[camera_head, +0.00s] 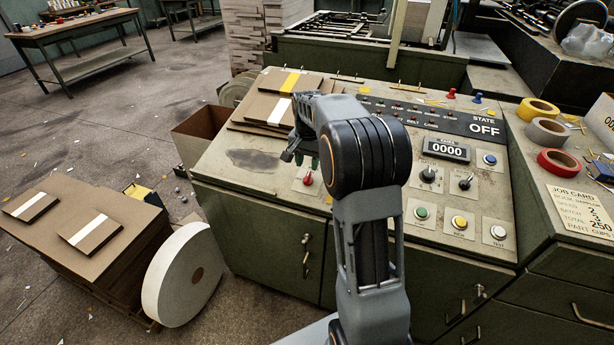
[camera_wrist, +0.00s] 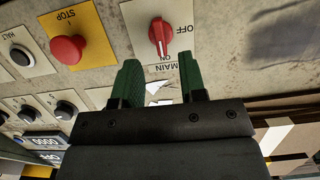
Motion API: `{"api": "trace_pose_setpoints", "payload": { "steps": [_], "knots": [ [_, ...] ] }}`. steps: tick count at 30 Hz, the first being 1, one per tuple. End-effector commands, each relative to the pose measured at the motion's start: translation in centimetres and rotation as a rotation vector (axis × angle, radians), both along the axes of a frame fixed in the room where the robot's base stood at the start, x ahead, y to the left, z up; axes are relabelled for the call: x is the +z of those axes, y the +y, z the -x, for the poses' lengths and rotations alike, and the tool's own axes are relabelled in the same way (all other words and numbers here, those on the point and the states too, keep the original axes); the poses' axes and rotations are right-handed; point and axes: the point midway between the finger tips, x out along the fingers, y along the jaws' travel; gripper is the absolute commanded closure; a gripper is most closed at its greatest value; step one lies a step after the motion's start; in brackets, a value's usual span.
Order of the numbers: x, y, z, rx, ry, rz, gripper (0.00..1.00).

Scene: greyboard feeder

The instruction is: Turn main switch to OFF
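The main switch (camera_wrist: 161,36) is a red rotary knob on a pale plate, between my fingers' line and the top of the wrist view. OFF is printed to its right, ON and MAIN below it. The knob stands roughly upright in that view, and its white mark appears toward ON. The red knob also shows in the head view (camera_head: 307,179), just below my fingers. My gripper (camera_wrist: 159,60) is open and empty, its two green fingers apart and short of the knob. In the head view, my gripper (camera_head: 306,161) hangs over the panel's left part, partly hidden by my arm.
A red STOP button (camera_wrist: 68,48) on a yellow plate sits left of the switch in the wrist view. The state display (camera_head: 483,128) reads OFF; the counter (camera_head: 446,150) reads 0000. Brown boards (camera_head: 284,97) lie on the panel's back left.

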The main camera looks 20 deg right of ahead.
Motion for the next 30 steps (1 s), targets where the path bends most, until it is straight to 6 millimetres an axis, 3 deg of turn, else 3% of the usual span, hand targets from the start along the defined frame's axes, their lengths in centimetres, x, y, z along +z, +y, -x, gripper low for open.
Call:
{"api": "trace_pose_setpoints", "payload": {
  "steps": [3,9,23,30],
  "knots": [
    [-2.1,0.0,0.0,0.001,0.001,0.0,0.62],
    [-4.2,0.0,0.0,0.001,0.0,0.0,0.62],
    [-5.1,0.0,0.0,0.001,-0.001,0.001,0.62],
    [-5.1,0.0,0.0,0.001,-0.001,0.001,0.82]
  ]
}}
